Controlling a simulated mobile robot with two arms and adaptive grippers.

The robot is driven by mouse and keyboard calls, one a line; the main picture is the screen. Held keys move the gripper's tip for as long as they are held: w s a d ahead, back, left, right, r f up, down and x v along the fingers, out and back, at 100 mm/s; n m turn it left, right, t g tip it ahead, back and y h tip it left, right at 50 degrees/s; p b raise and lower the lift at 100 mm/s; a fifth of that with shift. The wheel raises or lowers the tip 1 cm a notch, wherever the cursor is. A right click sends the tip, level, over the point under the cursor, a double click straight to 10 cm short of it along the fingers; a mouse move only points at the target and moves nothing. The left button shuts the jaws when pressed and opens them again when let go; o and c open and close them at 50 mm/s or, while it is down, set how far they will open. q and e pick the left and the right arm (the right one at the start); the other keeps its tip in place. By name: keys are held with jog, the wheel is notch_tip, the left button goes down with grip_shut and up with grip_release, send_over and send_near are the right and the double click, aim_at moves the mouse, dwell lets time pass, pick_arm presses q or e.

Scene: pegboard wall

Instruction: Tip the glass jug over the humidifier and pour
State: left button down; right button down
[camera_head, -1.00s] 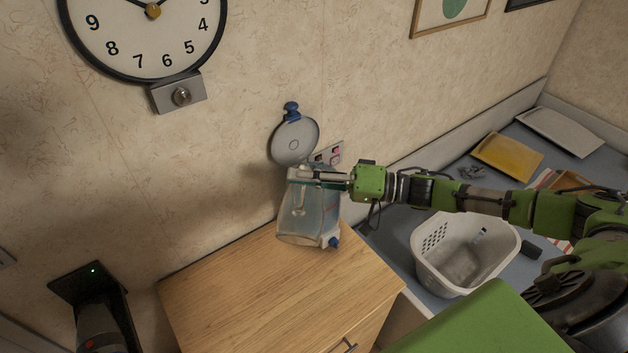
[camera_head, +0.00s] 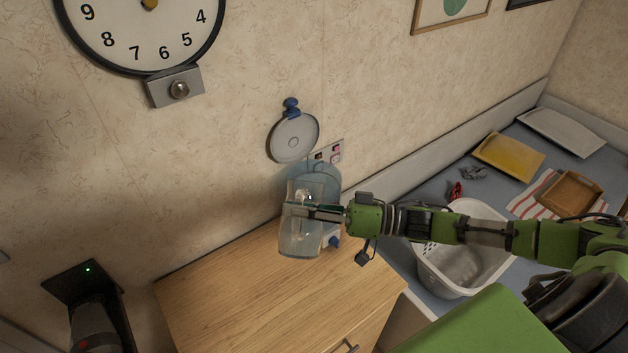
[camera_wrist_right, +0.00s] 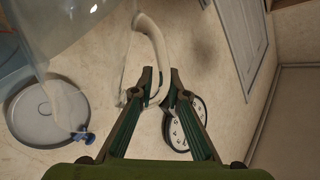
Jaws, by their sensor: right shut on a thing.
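My right gripper (camera_head: 318,212) is shut on the handle of the clear glass jug (camera_head: 299,240). The jug looks nearly upright and stands in front of the humidifier. In the right wrist view, the gripper's fingers (camera_wrist_right: 160,88) close around the pale, curved handle (camera_wrist_right: 155,50), and the jug's clear body (camera_wrist_right: 75,22) fills the upper left. The humidifier (camera_head: 325,178) has a translucent blue tank and sits on the wooden cabinet, partly hidden behind the jug. My left gripper is out of view.
The wooden cabinet top (camera_head: 230,290) is bare to the left and front. A white basket (camera_head: 440,272) stands on the blue-grey counter at right, partly under my right arm. A yellow tray (camera_head: 508,155) and a wooden tray (camera_head: 570,188) lie beyond. A clock (camera_head: 140,30) hangs on the wall.

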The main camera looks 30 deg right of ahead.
aim_at(295, 254)
jog(key=shift+s+a+f+n+b, duration=0.35)
jog(key=shift+f+n+b, duration=0.1)
jog(key=shift+f+n, duration=0.3)
jog(key=shift+s+a+f+n+b, duration=0.3)
jog(key=shift+f+n+b, duration=0.25)
jog(key=shift+f, duration=0.3)
jog(key=shift+s+a+f+n+b, duration=0.25)
jog(key=shift+s+f+n+b, duration=0.15)
jog(key=shift+f+n, duration=0.35)
jog(key=f+n, duration=0.1)
jog(key=s+a+f+n+b, duration=0.1)
jog(key=f, duration=0.1)
jog(key=s+f+n+b, duration=0.1)
jog(key=shift+a+f, duration=0.2)
jog(key=shift+f, duration=0.15)
jog(key=shift+s+a+f+n+b, duration=0.15)
jog(key=shift+f+n+b, duration=0.2)
jog(key=shift+n, duration=0.2)
jog(key=shift+r, duration=0.1)
